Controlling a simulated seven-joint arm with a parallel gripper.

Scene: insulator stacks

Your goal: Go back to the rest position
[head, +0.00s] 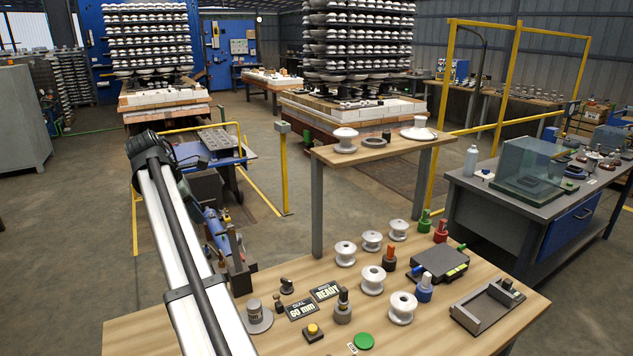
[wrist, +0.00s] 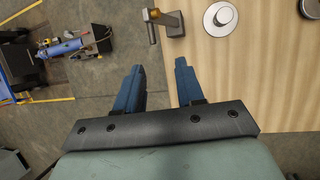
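My gripper (wrist: 160,68) shows in the wrist view with its two blue fingers apart and nothing between them. It is over the table's edge, with wood to the right and floor to the left. In the head view my arm's white link crosses the lower left; I cannot make out the fingers there. The wooden table (head: 450,306) carries several white spool insulators, among them one at the front (head: 402,308). A grey round piece with a flange (head: 258,318) stands near its left side and also shows in the wrist view (wrist: 220,19).
A dark bracket (head: 240,277) stands at the table's left edge, close ahead of the fingers in the wrist view (wrist: 172,25). A raised wooden shelf (head: 385,150) holds more insulators. A green button (head: 364,341), coloured-base tools and a grey tray (head: 487,310) occupy the table.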

